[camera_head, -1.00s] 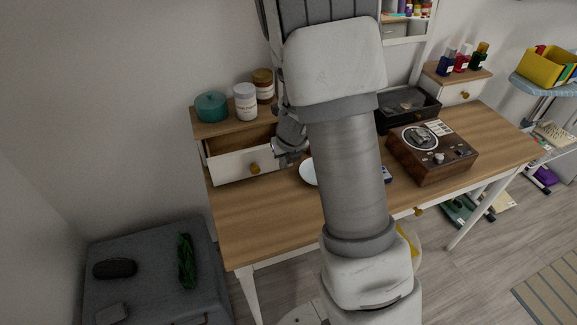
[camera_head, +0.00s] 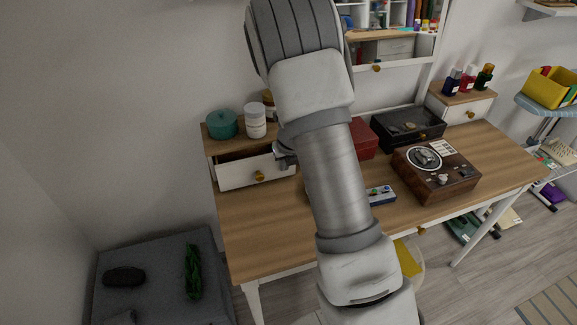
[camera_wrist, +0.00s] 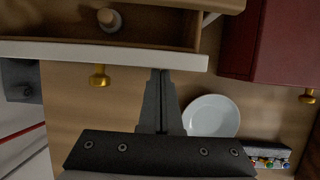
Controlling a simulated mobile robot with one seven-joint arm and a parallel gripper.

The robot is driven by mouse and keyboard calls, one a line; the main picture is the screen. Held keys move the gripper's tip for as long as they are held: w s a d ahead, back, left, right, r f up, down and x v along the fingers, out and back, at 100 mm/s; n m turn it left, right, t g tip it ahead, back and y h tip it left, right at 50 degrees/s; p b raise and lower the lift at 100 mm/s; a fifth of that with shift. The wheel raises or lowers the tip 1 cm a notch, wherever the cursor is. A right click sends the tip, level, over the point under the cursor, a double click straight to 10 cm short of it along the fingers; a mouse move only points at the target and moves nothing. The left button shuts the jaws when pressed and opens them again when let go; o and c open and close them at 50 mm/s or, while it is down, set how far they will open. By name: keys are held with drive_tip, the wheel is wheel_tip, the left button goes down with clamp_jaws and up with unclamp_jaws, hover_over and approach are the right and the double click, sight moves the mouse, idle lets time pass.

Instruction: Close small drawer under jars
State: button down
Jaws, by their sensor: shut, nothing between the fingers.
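The small drawer (camera_head: 238,173) under the jars is partly open, its white front standing out from the wooden-topped unit. Its gold knob (camera_head: 259,176) also shows in the wrist view (camera_wrist: 99,76). A round, pale brown object (camera_wrist: 109,20) shows at the drawer's inside. Above stand a teal pot (camera_head: 222,124), a white jar (camera_head: 255,121) and a brown jar (camera_head: 269,101), the last partly hidden by my arm. My gripper (camera_head: 283,156) is shut and empty at the right part of the drawer front. In the wrist view its fingertips (camera_wrist: 159,73) meet the front's lower edge; contact is unclear.
A white plate (camera_wrist: 212,116) lies on the desk right of my gripper. A red box (camera_head: 362,139), a black case (camera_head: 407,127) and a brown record player (camera_head: 436,170) stand farther right. My arm hides the desk's middle. The front left desk top is clear.

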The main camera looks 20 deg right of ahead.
drive_tip(key=w+p, duration=0.3)
drive_tip(key=w, duration=0.1)
drive_tip(key=shift+w+r+p, duration=0.2)
drive_tip(key=shift+w+p, duration=0.15)
drive_tip(key=shift+w, duration=0.05)
drive_tip(key=shift+w+f+p, duration=0.15)
drive_tip(key=shift+w+p, duration=0.15)
drive_tip(key=shift+w, duration=0.3)
